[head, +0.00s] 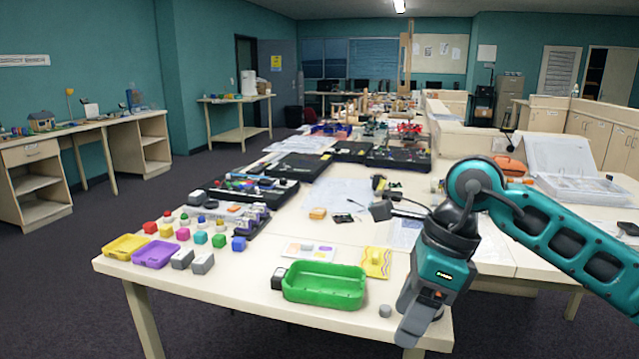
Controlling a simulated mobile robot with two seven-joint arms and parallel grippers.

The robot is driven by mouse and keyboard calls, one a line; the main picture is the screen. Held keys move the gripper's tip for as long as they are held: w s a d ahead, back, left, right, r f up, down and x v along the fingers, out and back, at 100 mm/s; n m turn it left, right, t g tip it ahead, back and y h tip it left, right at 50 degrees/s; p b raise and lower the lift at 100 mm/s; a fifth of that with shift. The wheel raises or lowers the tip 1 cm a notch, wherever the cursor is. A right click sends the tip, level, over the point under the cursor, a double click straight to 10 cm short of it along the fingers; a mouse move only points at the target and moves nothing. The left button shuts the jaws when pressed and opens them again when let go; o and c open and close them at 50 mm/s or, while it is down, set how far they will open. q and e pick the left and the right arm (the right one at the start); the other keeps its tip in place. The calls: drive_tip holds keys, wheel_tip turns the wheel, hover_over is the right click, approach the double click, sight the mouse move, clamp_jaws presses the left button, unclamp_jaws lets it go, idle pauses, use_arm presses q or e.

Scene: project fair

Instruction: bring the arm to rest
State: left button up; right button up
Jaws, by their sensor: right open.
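My right gripper (417,318) hangs at the end of my teal right arm, which comes in from the right. It points down over the near right corner of the table (220,283). Its jaws are open, and I see nothing between them. A small grey cylinder (385,311) stands on the table just left of the jaws, apart from them. A green tray (323,284) lies further left, and it looks empty. My left gripper does not show.
A yellow tray (126,247), a purple tray (156,254) and several coloured blocks lie at the table's left. A yellow patterned packet (377,262) lies behind the gripper's left side. Black cases (250,189) and papers fill the table further back. The floor at left is clear.

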drive_tip(key=s+a+r+m+g+y, duration=0.1)
drive_tip(key=s+a+m+g+y, duration=0.35)
drive_tip(key=a+y, duration=1)
drive_tip(key=w+d+f+m+t+h, duration=0.2)
drive_tip(key=d+f+m+t+h, duration=0.3)
drive_tip(key=m+t, duration=0.85)
drive_tip(key=w+d+f+m+t+h, duration=0.25)
drive_tip(key=d+f+m+t, duration=0.5)
drive_tip(key=m, duration=1.15)
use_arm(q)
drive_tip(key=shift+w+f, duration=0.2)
use_arm(e)
drive_tip(key=s+d+f+m+g+h, duration=0.1)
drive_tip(key=s+d+f+m+h, duration=0.1)
drive_tip(key=f, duration=0.4)
drive_tip(key=s+d+f+m+g+h, duration=0.2)
drive_tip(key=s+d+f+m+h, duration=0.1)
drive_tip(key=s+f+m, duration=0.2)
drive_tip(key=s+d+f+m+g+h, duration=0.2)
drive_tip(key=s+f+m+h, duration=0.1)
drive_tip(key=s+f, duration=0.3)
wheel_tip(320, 180, down, 2)
drive_tip(key=shift+s+d+f+m+h, duration=0.15)
drive_tip(key=shift+d+f+m+h, duration=0.15)
drive_tip(key=shift+m, duration=0.4)
